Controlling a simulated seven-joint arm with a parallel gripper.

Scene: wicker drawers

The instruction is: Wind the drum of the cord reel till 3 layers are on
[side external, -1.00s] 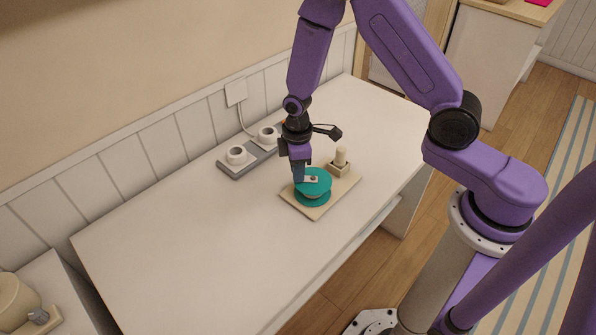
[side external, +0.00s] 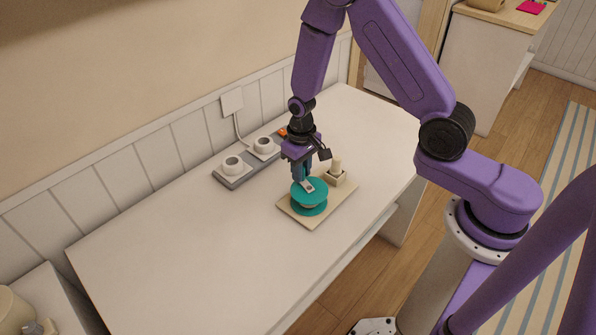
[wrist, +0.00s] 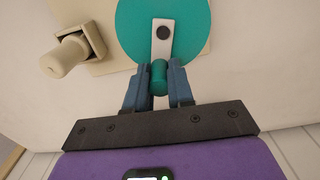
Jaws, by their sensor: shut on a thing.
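The cord reel has a teal drum (side external: 309,200) on a beige base board (side external: 328,204) on the white table. In the wrist view the drum's round teal top (wrist: 190,30) carries a pale crank arm (wrist: 163,45) with a dark hub, and a teal crank knob (wrist: 159,77) at its end. My gripper (wrist: 159,88) is shut on the knob, one finger on each side. It also shows above the drum in the side view (side external: 301,178). A cream post on a block (side external: 337,172) stands on the board beside the drum. The wound cord layers cannot be counted here.
A grey power strip (side external: 233,180) with white round plugs lies behind the reel near the wall. An orange switch (side external: 283,132) is at its far end. The table (side external: 180,262) is clear to the left and in front.

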